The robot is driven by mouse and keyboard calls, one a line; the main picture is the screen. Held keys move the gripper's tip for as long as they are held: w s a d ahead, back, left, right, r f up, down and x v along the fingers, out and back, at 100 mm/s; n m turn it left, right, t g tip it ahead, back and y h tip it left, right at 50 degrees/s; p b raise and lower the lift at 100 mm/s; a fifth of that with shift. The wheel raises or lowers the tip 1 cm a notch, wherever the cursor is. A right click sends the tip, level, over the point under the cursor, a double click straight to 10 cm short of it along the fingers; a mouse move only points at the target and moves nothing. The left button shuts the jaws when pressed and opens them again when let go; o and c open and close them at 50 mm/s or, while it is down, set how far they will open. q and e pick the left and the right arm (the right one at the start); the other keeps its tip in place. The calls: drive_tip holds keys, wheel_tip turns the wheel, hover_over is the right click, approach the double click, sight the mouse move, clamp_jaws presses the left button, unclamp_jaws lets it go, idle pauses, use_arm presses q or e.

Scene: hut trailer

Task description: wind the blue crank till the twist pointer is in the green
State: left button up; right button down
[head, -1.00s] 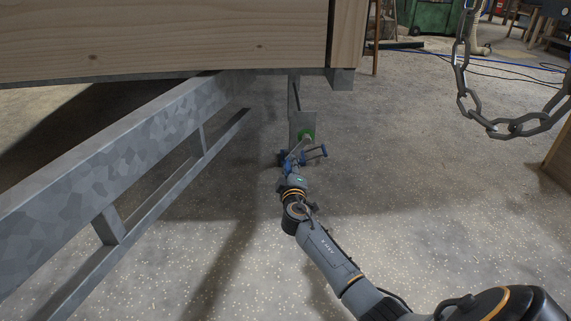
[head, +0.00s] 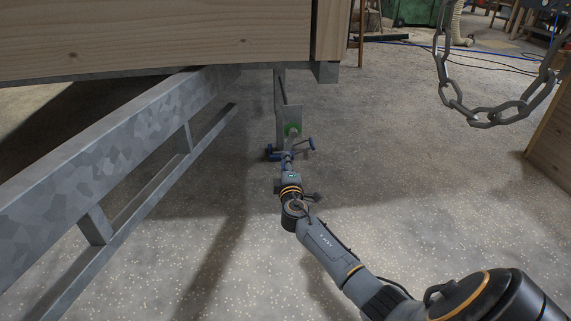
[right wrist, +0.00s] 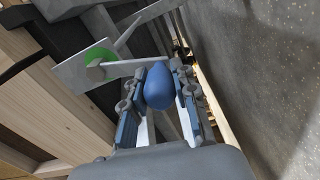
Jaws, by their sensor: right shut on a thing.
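The blue crank knob (right wrist: 160,88) is egg-shaped and sits between the two fingers of my right gripper (right wrist: 159,90) in the right wrist view. The fingers are shut on it. A pale crank arm (right wrist: 136,68) runs from the knob to a hub on a green disc (right wrist: 103,55), which is on a grey plate (right wrist: 70,72). The knob is hard to make out there. A thin spike by the disc may be the twist pointer; its reading cannot be told.
A galvanised steel frame rail (head: 110,150) runs diagonally at the left, under the wooden trailer body (head: 150,40). A heavy chain (head: 480,118) hangs at the upper right. The speckled floor (head: 420,200) to the right of my arm is clear.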

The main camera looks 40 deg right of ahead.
drive_tip(key=shift+a+f, duration=0.1)
drive_tip(key=shift+f, duration=0.05)
drive_tip(key=c, duration=1)
unclamp_jaws()
drive_tip(key=shift+c, duration=0.2)
drive_tip(key=shift+s, duration=0.1)
drive_tip(key=v, duration=1.2)
